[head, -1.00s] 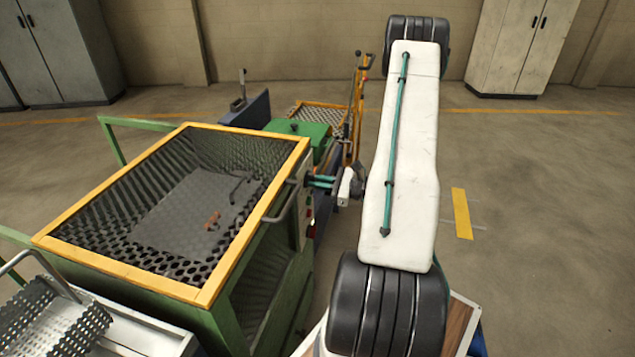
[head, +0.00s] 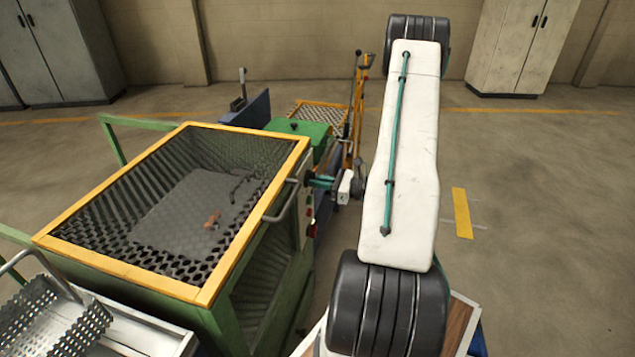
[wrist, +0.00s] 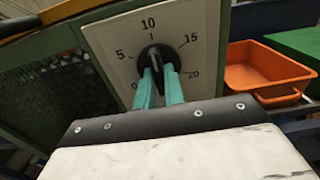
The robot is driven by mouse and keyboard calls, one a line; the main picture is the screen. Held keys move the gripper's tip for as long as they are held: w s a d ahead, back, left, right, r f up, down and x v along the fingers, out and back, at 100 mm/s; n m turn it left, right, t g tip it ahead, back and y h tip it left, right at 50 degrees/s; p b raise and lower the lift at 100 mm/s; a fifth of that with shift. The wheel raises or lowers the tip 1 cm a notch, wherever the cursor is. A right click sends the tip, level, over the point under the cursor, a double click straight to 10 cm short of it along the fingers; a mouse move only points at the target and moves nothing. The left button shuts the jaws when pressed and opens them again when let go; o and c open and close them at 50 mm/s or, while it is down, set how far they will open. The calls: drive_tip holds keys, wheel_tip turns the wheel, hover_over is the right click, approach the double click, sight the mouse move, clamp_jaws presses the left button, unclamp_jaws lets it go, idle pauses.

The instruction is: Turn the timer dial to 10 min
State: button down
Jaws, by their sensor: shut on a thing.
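The timer dial (wrist: 154,57) is a black round knob with a raised grip bar, on a white plate (wrist: 111,44) marked 0, 5, 10, 15 and 20. The bar stands nearly upright in the wrist view, its upper end towards the tick under 10; the exact reading is hard to tell. My gripper (wrist: 158,72) has its two teal fingers shut on the dial's bar, one on each side. In the head view my gripper (head: 320,182) is at the right side of the green machine, and the dial face is hidden.
The green machine (head: 270,290) has a yellow-rimmed mesh top (head: 120,270) and a grey handle (head: 283,205) close to my gripper. An orange bin (wrist: 263,72) lies to the right in the wrist view. Open floor (head: 540,220) is at the right.

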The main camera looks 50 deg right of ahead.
drive_tip(key=c, duration=1.5)
unclamp_jaws()
drive_tip(key=v, duration=0.8)
drive_tip(key=shift+w, duration=0.1)
